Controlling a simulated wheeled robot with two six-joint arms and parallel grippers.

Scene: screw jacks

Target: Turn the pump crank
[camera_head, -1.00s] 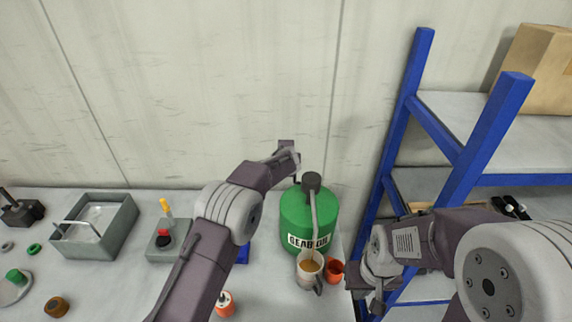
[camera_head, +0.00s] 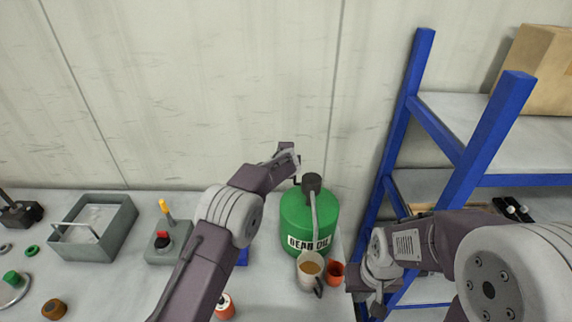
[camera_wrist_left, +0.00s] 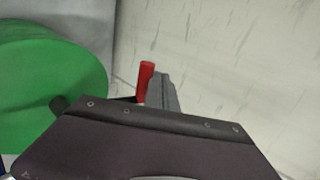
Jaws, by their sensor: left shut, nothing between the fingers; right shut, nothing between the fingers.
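The green gear oil drum (camera_head: 294,213) stands on the bench with a dark pump head (camera_head: 312,182) and a grey spout pipe on top. A dark crank arm (camera_head: 297,180) shows small beside the pump head. In the left wrist view, the red crank handle (camera_wrist_left: 146,80) stands just left of my grey fingers (camera_wrist_left: 163,94); contact cannot be told. My left gripper (camera_head: 286,151) is shut and empty, above and behind the drum. A jug of brown oil (camera_head: 310,268) is under the spout. My right gripper (camera_head: 374,293) is shut and empty near the shelf.
A red cup (camera_head: 335,273) stands right of the jug. A blue-framed shelf (camera_head: 403,120) rises at right. A grey tray (camera_head: 120,232), a control box (camera_head: 165,255) and small parts lie on the left bench. The wall is close behind the drum.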

